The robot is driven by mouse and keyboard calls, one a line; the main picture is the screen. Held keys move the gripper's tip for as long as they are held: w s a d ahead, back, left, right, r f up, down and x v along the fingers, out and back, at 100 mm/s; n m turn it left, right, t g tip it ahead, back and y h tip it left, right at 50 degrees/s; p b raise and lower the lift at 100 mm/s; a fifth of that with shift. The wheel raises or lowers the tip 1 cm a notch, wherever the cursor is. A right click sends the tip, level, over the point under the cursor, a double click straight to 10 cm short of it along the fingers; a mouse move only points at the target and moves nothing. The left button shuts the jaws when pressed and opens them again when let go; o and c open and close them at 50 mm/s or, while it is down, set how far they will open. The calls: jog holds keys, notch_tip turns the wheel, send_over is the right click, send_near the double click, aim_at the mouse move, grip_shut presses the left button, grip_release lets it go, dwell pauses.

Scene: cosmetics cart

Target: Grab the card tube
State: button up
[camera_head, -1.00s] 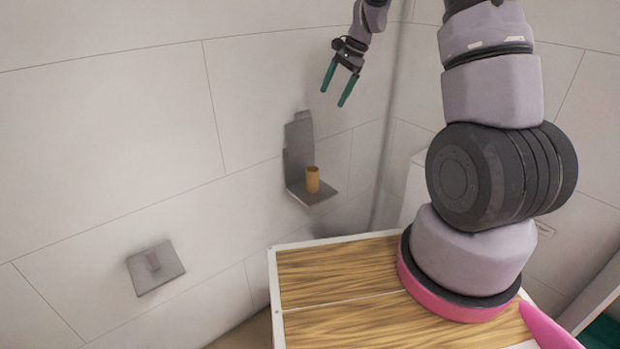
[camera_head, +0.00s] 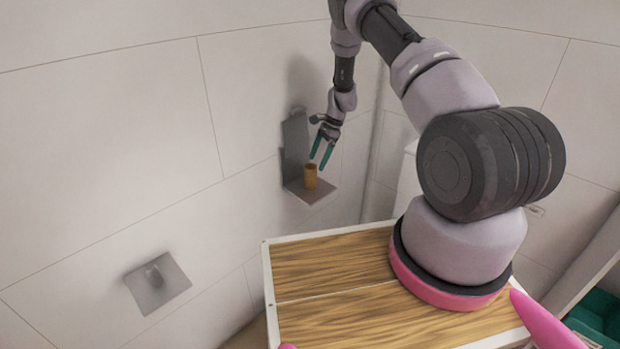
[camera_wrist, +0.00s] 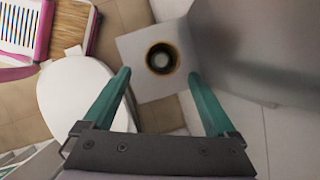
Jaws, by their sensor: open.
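The card tube (camera_head: 310,176) is a small brown upright cylinder on a grey wall-mounted shelf (camera_head: 318,192). In the wrist view the card tube (camera_wrist: 162,58) shows from above as a dark round opening with a brown rim and a pale inside. My gripper (camera_head: 321,161) is open, its two green fingers pointing down just above and to the right of the tube in the head view. In the wrist view my gripper (camera_wrist: 158,82) has its fingers apart, with the tube beyond the tips and between their lines. Nothing is held.
The shelf's grey back plate (camera_head: 296,140) stands against the tiled wall behind the tube. A grey wall plate with a hook (camera_head: 157,282) is at lower left. A white toilet (camera_wrist: 75,95) is below left in the wrist view.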

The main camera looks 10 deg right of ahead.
aim_at(310, 175)
jog(key=x, duration=0.7)
jog(key=shift+w+a+f, duration=0.1)
jog(key=shift+a+f, duration=0.1)
jog(key=shift+f, duration=0.1)
jog(key=c, duration=1.4)
